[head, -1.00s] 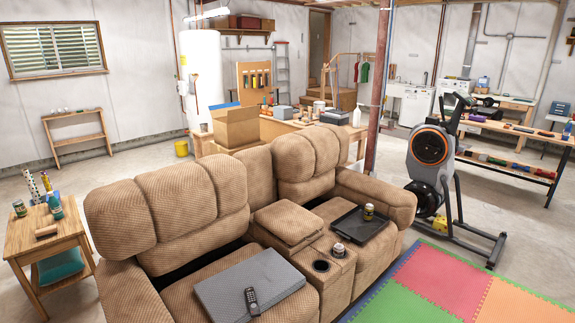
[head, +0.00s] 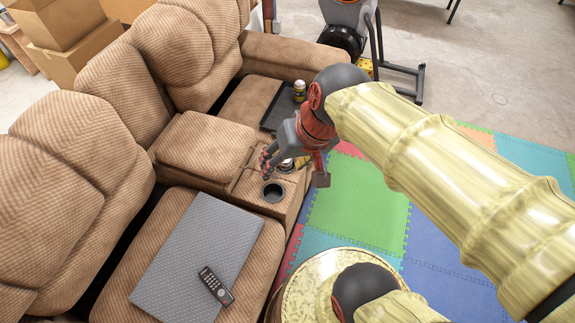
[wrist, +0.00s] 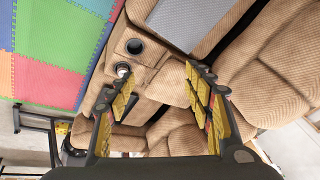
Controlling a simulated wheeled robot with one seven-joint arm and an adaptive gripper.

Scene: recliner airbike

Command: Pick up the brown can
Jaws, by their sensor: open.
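A can (head: 287,165) with a silver top stands in the far cup holder of the sofa console, partly hidden by my gripper. Its top shows in the wrist view (wrist: 123,70), left of my fingers; its side colour is hard to see now. A second can (head: 300,90), dark with a yellowish band, stands upright on the black tray (head: 272,121) on the far seat. My gripper (head: 294,172) is open, above the console and apart from it. In the wrist view its yellow-padded fingers (wrist: 160,85) are spread with nothing between them.
The near cup holder (head: 273,191) is empty. A grey board (head: 190,250) with a remote (head: 215,286) lies on the near seat. The sofa backs (head: 75,165) rise at left. An exercise bike (head: 350,30) stands behind.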

